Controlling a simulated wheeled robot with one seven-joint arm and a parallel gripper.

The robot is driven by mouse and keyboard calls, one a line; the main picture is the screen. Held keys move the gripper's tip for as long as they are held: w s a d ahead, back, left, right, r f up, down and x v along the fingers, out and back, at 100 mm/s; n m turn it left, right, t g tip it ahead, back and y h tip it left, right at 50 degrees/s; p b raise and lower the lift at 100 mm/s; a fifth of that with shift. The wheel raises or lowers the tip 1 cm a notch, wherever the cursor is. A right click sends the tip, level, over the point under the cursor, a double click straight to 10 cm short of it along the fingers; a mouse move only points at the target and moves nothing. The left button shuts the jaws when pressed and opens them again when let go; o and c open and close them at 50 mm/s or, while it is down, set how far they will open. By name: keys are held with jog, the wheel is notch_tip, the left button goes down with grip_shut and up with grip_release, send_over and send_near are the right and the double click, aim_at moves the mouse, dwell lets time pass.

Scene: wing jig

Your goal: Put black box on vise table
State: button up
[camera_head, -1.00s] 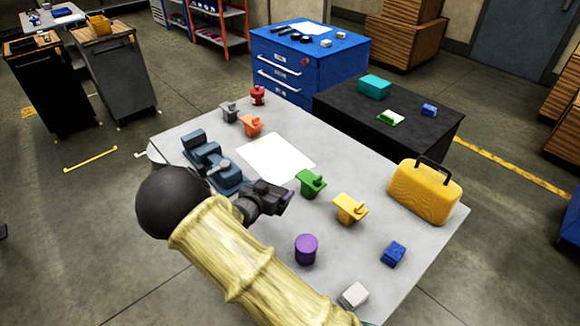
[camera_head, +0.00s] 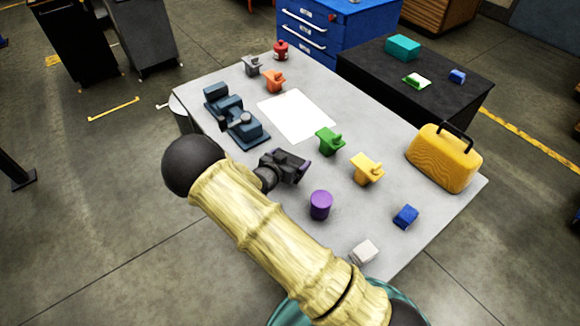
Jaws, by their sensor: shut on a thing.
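The vise table (camera_head: 268,190) is the light grey table in the middle, with a dark blue vise (camera_head: 236,120) at its left edge. My gripper (camera_head: 298,167) is over the left part of this table, between the vise and a purple cylinder (camera_head: 320,205). It is shut on a small dark thing, apparently the black box, which blends with the dark gripper. I cannot make out its full shape or whether it touches the table. My arm hides the table's near left side.
On the table are white paper (camera_head: 296,115), green (camera_head: 329,140) and yellow (camera_head: 366,168) pieces, a blue block (camera_head: 405,216), a white block (camera_head: 364,251) and a yellow case (camera_head: 444,158). A black table (camera_head: 440,62) stands behind. Some bare surface lies around the purple cylinder.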

jog(key=shift+f+p, duration=0.3)
jog(key=shift+f, duration=1.75)
jog(key=shift+f, duration=0.15)
jog(key=o, duration=0.8)
jog(key=shift+r, duration=0.25)
jog(key=b+v, duration=0.2)
jog(key=v, duration=1)
jog(key=shift+f, duration=0.15)
